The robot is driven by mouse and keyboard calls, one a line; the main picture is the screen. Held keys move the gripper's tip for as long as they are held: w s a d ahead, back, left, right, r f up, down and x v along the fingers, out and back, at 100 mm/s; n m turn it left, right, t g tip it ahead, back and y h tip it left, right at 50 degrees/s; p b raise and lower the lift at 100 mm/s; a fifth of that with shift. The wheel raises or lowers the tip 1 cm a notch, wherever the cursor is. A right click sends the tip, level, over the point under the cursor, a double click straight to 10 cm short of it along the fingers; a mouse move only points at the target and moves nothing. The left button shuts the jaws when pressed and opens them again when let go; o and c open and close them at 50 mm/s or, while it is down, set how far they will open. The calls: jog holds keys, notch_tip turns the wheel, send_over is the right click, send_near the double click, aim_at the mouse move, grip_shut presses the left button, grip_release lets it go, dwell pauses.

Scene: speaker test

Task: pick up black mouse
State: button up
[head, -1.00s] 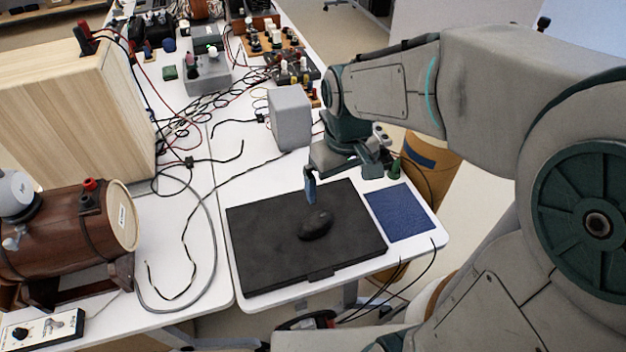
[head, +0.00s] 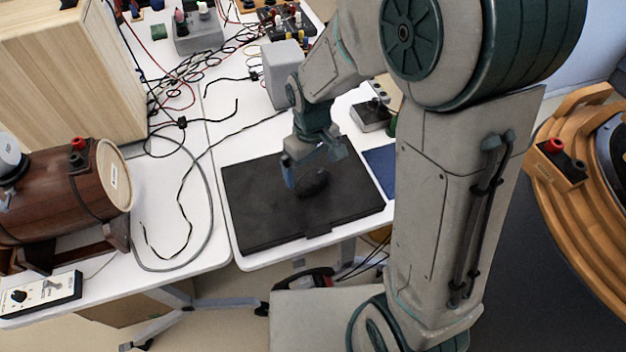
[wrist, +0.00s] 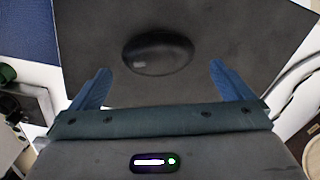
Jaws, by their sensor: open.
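The black mouse (head: 313,183) lies on a black flat case (head: 262,215) on the white table. In the wrist view the mouse (wrist: 158,53) is a dark oval, ahead of the fingertips and roughly midway between them. My gripper (head: 308,182) is above the case, close to the mouse, with its fingers pointing down. In the wrist view my gripper (wrist: 160,80) has its two blue fingers wide apart with nothing between them. I cannot tell its exact height above the mouse. In the head view a finger and the wrist stand close behind and left of the mouse.
A blue mat (head: 380,165) lies right of the case, partly hidden by my arm. A grey box (head: 282,75) stands behind the case. A wooden barrel device (head: 65,195) and loose cables (head: 185,200) are on the left. A round wooden device (head: 575,190) stands at the right.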

aim_at(313, 176)
notch_tip(313, 176, down, 5)
jog(key=shift+d+r, duration=0.15)
jog(key=c, duration=0.8)
jog(key=shift+o, duration=0.2)
jog(key=shift+w+r, duration=0.1)
jog(key=shift+r, duration=0.05)
